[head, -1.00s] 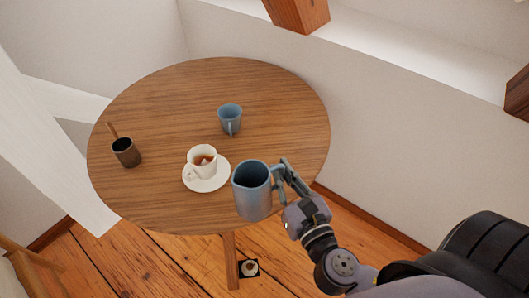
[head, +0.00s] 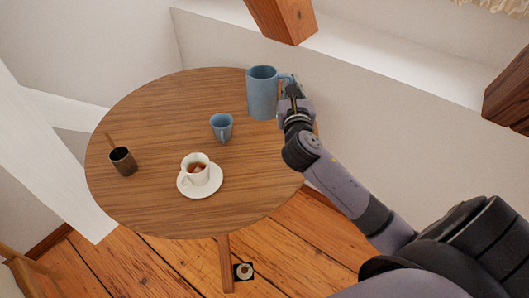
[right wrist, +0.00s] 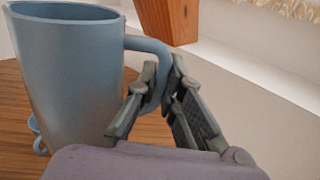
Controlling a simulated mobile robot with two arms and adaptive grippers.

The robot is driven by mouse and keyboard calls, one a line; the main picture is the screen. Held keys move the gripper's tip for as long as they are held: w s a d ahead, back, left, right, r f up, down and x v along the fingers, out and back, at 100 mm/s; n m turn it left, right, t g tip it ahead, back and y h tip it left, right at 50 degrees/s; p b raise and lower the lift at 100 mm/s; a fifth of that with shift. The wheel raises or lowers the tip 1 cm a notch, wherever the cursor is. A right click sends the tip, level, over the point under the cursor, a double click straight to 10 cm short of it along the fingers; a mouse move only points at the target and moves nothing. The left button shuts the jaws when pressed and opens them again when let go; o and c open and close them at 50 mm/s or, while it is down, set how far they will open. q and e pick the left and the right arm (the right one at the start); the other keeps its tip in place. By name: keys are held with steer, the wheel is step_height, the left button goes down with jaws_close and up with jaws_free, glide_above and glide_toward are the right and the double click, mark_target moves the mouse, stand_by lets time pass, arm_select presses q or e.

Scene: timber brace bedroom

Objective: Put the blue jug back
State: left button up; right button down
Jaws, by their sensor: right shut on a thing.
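The blue jug (head: 262,95) is upright at the back right of the round wooden table (head: 150,200). My right gripper (head: 290,88) is shut on its handle, on the jug's right side. In the right wrist view the jug (right wrist: 68,75) fills the left, and the gripper's fingers (right wrist: 160,95) close around the handle. I cannot tell whether the jug's base touches the table. My left gripper is not in view.
A small blue mug (head: 221,128) stands in front and left of the jug. A white teacup on a saucer (head: 186,191) is nearer the front. A dark cup with a stick (head: 123,162) stands at the left. A wall and timber post (head: 283,20) are behind.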

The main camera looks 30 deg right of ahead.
steer(key=shift+h, duration=0.3)
steer(key=shift+w+d+f+b, duration=0.15)
steer(key=shift+f+b, duration=0.85)
steer(key=shift+f, duration=2.15)
steer(key=shift+w+d+f+b, duration=0.15)
steer(key=shift+f+b, duration=0.85)
steer(key=shift+f, duration=2.2)
steer(key=shift+d+f+b, duration=0.2)
steer(key=shift+f+b, duration=0.8)
steer(key=shift+f, duration=2.15)
steer(key=shift+f, duration=0.2)
steer(key=c, duration=1.7)
jaws_free()
steer(key=shift+r, duration=0.1)
